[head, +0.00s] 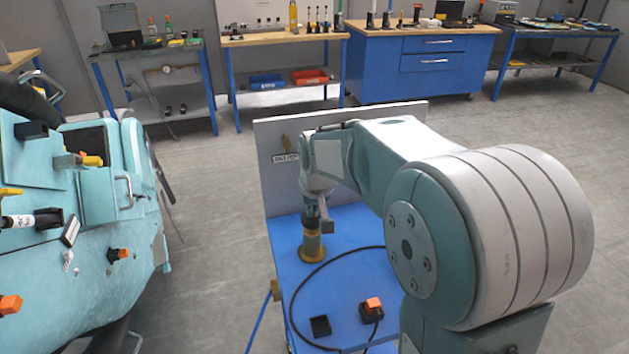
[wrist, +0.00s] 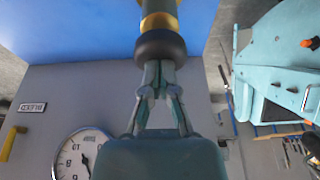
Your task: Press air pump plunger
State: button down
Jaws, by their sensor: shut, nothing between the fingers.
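The air pump (head: 312,250) stands upright on the blue table, with a yellow flanged base, a yellow body and a dark top. In the wrist view its plunger shows a round black knob (wrist: 160,45) above a yellow part (wrist: 158,16). My gripper (wrist: 158,72) is shut and empty, its fingertips together at the knob and seemingly touching it. In the head view my gripper (head: 311,206) points down directly above the pump; its fingertips are too small there to see clearly. I cannot tell how far the plunger is pushed in.
A grey upright panel (head: 278,165) behind the pump carries a small label and a yellow lever. A round gauge (wrist: 82,155) shows in the wrist view. A black cable loops over the blue table (head: 345,226) near an orange-and-black switch (head: 371,308). A teal coaster car (head: 75,240) stands left.

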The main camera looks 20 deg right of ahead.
jog(key=w+v, duration=0.1)
jog(key=v, duration=1.1)
jog(key=shift+r, duration=0.45)
jog(key=shift+s, duration=0.15)
dwell(1.1)
notch_tip(320, 180, up, 5)
jog(key=shift+a+r, duration=0.15)
jog(key=shift+r, duration=0.05)
dwell(0.4)
jog(key=x, duration=1.2)
jog(key=shift+s+f, duration=0.3)
jog(key=shift+f, duration=0.75)
